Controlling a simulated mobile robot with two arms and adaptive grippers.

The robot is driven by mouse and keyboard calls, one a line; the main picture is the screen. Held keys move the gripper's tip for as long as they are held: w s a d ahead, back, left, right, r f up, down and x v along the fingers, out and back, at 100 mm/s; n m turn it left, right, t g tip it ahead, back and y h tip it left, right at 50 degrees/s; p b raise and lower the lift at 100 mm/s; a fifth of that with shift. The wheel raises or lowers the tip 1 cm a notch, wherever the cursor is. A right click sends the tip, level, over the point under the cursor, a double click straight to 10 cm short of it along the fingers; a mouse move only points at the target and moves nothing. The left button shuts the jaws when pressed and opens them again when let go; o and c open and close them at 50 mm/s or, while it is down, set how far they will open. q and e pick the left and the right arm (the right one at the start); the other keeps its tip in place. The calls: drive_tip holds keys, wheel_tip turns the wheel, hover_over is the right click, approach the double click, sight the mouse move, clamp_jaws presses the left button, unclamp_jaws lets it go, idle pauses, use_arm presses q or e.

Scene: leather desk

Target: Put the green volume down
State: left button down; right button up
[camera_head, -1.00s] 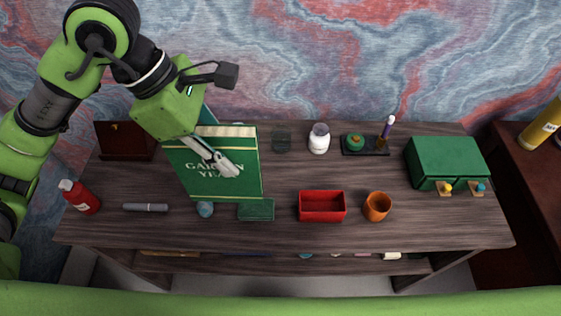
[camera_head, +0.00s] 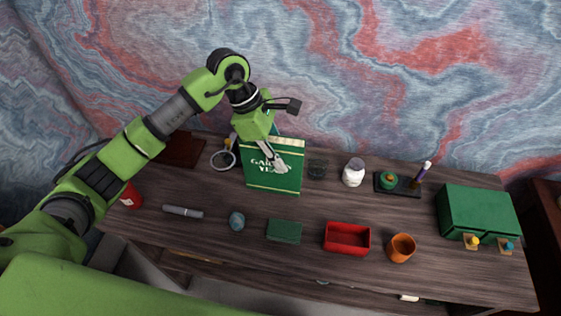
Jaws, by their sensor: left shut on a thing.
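The green volume (camera_head: 262,181), with a pale page edge along its top and white lettering on its cover, is upright towards the back of the dark wooden desk (camera_head: 290,262). My left gripper (camera_head: 278,161) is at its upper part, shut on it, with a finger across the front cover. The volume's lower edge looks close to the desktop, but I cannot tell whether it touches. My right gripper is not in view.
A magnifier ring (camera_head: 223,160) is left of the volume; a dark glass (camera_head: 317,169) and white jar (camera_head: 353,172) are right. In front lie a blue-grey stone (camera_head: 237,221), green box (camera_head: 284,231), red tray (camera_head: 347,252) and orange cup (camera_head: 401,248).

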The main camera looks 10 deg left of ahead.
use_arm(q)
wheel_tip(320, 180, down, 3)
drive_tip(key=shift+w+f+p, duration=0.1)
drive_tip(key=shift+w+p, duration=0.05)
drive_tip(key=shift+p, duration=0.7)
drive_tip(key=shift+f, duration=0.1)
drive_tip(key=shift+f, duration=0.15)
drive_tip(key=c, duration=1.8)
unclamp_jaws()
drive_tip(key=shift+c, duration=0.2)
